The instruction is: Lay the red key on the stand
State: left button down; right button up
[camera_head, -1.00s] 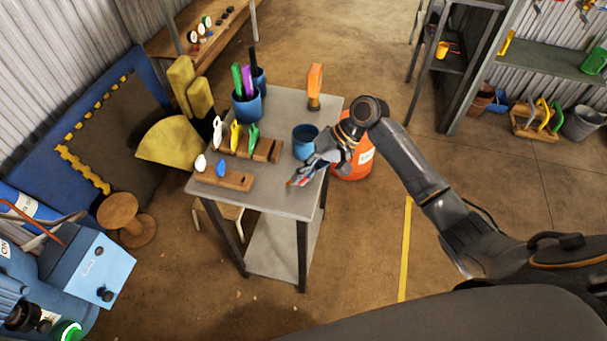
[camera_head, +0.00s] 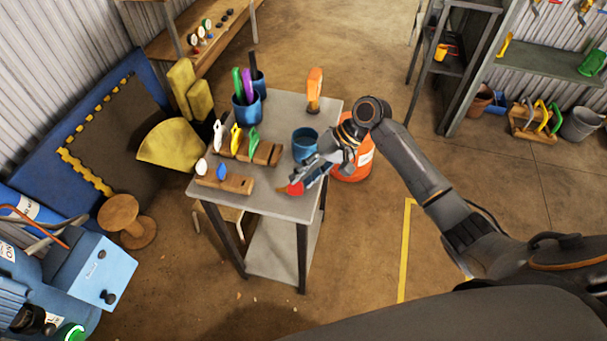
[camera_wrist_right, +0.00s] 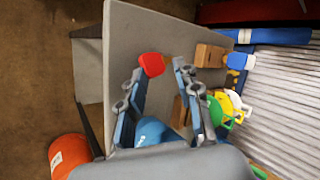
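The red key (camera_head: 294,188) is at the near right part of the grey table (camera_head: 275,200), by the fingertips of my right gripper (camera_head: 308,175). In the right wrist view its red head (camera_wrist_right: 152,64) shows beside the left fingertip. I cannot tell whether a finger touches the key. A low wooden stand (camera_head: 236,184) at the table's near left holds a white key (camera_head: 201,166) and a blue key (camera_head: 221,171); it also shows in the wrist view (camera_wrist_right: 210,56). My left gripper is not in view.
A second wooden block (camera_head: 262,153) behind holds white, yellow and green items. A blue mug (camera_head: 304,145) stands close to my right gripper. A blue cup of markers (camera_head: 246,112) and an orange-handled tool (camera_head: 314,88) are farther back. An orange bucket (camera_head: 352,168) stands beyond the table's right edge.

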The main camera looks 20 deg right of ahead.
jog(key=p+v, duration=0.5)
jog(key=shift+s+d+r, duration=0.1)
jog(key=shift+d+r, duration=0.15)
jog(key=shift+r, duration=0.1)
dwell(0.6)
